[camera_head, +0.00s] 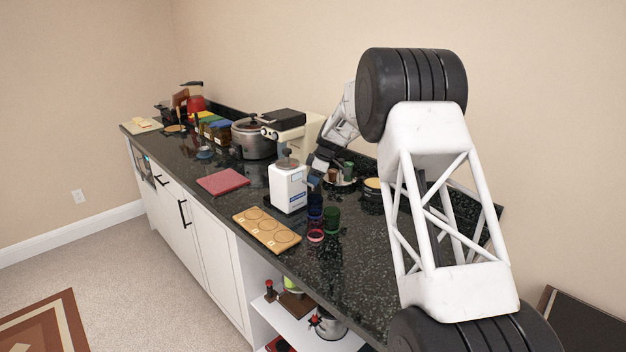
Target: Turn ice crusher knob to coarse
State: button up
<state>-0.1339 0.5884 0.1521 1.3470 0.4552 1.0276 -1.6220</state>
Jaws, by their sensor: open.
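The ice crusher (287,190) is a white upright box with a small label on its front and a dark-topped lid. It stands on the dark counter (340,270), near the front edge. I cannot make out its knob or any setting marks at this size. My gripper (313,179) is open, pointing down just right of the crusher and close to its right side. Its fingertips are small and partly unclear against the blue and dark things there, so I cannot tell whether they touch the crusher.
A wooden board with round recesses (267,231) lies in front of the crusher. Blue, red and green glasses (332,219) stand to its right. A red mat (222,181) is left. A pot (251,139) and coffee machine (293,125) stand behind. Bare counter lies toward the near end.

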jog(key=shift+d+r, duration=0.1)
jog(key=shift+r, duration=0.05)
jog(key=v, duration=0.7)
jog(key=shift+r, duration=0.25)
dwell(0.4)
jog(key=w+a+m+g+h, duration=0.1)
jog(key=m, duration=0.5)
jog(key=w+a+m+g+h, duration=0.1)
jog(key=m+g, duration=0.1)
jog(key=m, duration=0.4)
jog(key=w+a+m+g+h, duration=0.1)
jog(key=m+h, duration=0.1)
jog(key=m, duration=0.4)
jog(key=shift+w+a+m+g, duration=0.1)
jog(key=shift+w+m+g, duration=0.1)
jog(key=shift+m+g, duration=0.2)
jog(key=shift+r, duration=0.1)
